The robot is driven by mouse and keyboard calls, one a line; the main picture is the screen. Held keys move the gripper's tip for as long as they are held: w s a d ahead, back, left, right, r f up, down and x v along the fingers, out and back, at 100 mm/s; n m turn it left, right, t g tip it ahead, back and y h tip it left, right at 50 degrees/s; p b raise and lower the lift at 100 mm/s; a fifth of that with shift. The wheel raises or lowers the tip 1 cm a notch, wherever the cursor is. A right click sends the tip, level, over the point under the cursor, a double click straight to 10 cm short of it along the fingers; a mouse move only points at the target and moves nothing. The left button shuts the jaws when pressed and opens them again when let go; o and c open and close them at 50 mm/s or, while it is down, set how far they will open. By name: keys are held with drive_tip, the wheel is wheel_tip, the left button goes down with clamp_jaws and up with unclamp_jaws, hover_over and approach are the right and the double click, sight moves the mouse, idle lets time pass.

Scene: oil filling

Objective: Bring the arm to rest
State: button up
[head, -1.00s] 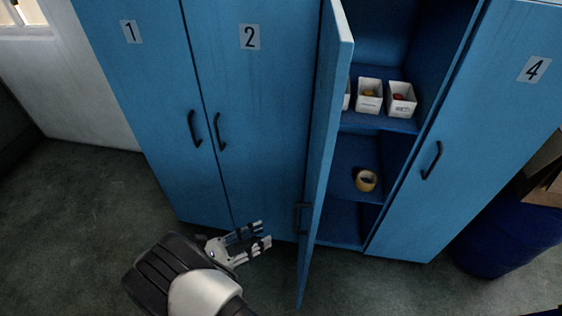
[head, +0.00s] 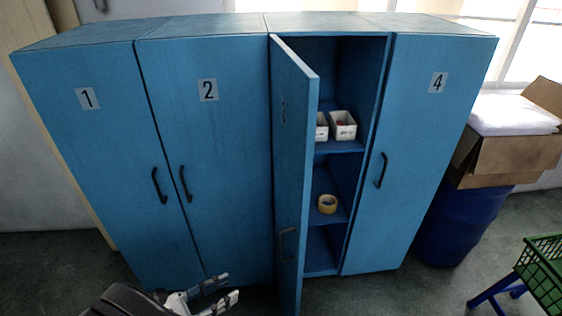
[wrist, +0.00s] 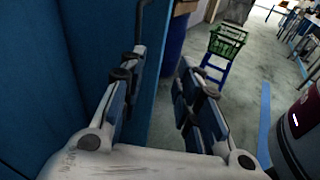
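My gripper (head: 214,294) is at the bottom of the head view, low in front of locker door 2 (head: 206,160) and left of the open locker door (head: 290,185). In the wrist view my gripper (wrist: 155,95) has its two fingers spread apart with nothing between them. Part of my arm is cut off by the lower edge of the head view.
The open locker holds white boxes (head: 343,126) and a yellow tape roll (head: 327,203). Locker door 4 (head: 400,200) is shut. A blue barrel (head: 455,225) bears a cardboard box (head: 510,155). A green basket (head: 545,265) stands right. Floor (head: 400,295) is clear in front.

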drive_tip(key=s+d+r+m+g+y, duration=0.2)
drive_tip(key=d+r+m+g+y, duration=0.3)
drive_tip(key=d+r+m+g, duration=0.95)
drive_tip(key=s+d+r+m+t+y, duration=0.8)
drive_tip(key=s+d+m+t, duration=0.1)
drive_tip(key=s+d, duration=0.3)
drive_tip(key=shift+s+d+r+m, duration=0.25)
drive_tip(key=shift+d+m, duration=0.2)
drive_tip(key=shift+d, duration=0.25)
